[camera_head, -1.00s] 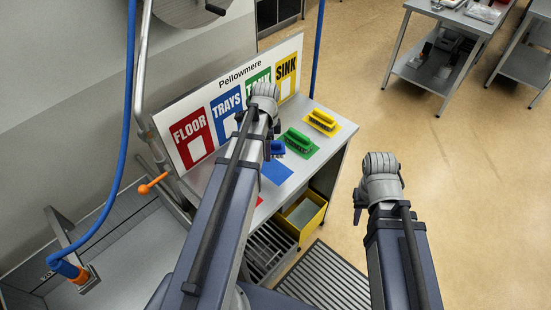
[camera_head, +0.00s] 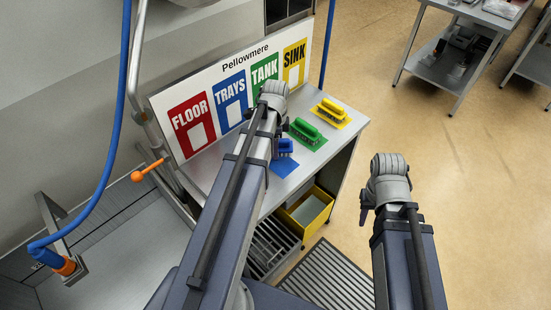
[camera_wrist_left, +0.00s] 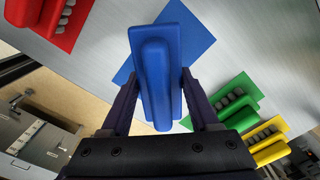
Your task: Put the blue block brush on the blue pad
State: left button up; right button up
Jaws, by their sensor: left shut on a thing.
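The blue block brush (camera_wrist_left: 156,75) is between the fingers of my left gripper (camera_wrist_left: 157,90), which is shut on it. It also shows in the head view (camera_head: 286,146), just right of my left wrist. The blue pad (camera_head: 285,170) lies on the metal table; in the wrist view the pad (camera_wrist_left: 196,38) shows behind the brush, partly covered by it. The brush looks held over the pad; whether it touches cannot be told. In the head view my left fingers are hidden by the arm. My right wrist (camera_head: 386,180) is over the floor, its fingers not clearly visible.
A green brush (camera_head: 304,129) and a yellow brush (camera_head: 331,107) sit on matching pads further along the table. A red brush (camera_wrist_left: 66,12) shows in the wrist view. The labelled board (camera_head: 232,98) stands along the back. A yellow bin (camera_head: 306,212) is below the table.

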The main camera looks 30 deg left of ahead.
pick_arm(q)
jog(key=shift+f+b, duration=1.8)
jog(key=shift+f, duration=0.1)
jog(key=shift+f, duration=0.15)
jog(key=o, duration=1.2)
notch_tip(320, 180, up, 13)
jog(key=p, duration=1.2)
jog(key=shift+f, duration=0.2)
